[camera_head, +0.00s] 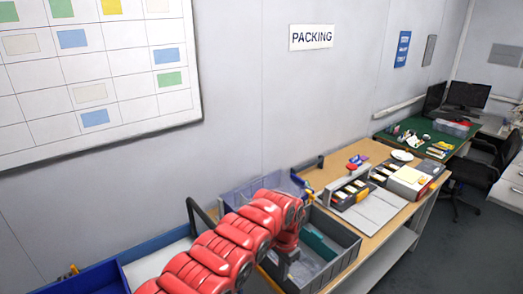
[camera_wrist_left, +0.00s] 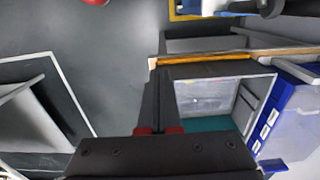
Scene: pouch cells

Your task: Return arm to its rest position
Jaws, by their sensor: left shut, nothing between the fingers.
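My left arm, red and segmented, reaches in from the bottom of the head view and bends down at its end. My left gripper (camera_head: 284,264) is at the near left side of a grey bin (camera_head: 345,262) on the wooden packing table (camera_head: 372,243). In the left wrist view the dark fingers (camera_wrist_left: 160,88) are together with nothing between them. A bin with a teal piece (camera_wrist_left: 205,124) inside shows just right of the fingers there. The arm hides part of the bins. My right gripper is in neither view.
A clear bluish bin (camera_head: 240,194) stands behind my arm, and a blue bin (camera_head: 98,278) is at the lower left. Black trays with pale cells (camera_head: 352,190) and a grey box (camera_head: 408,181) stand farther right. A dark chair (camera_head: 475,180) is beyond the table.

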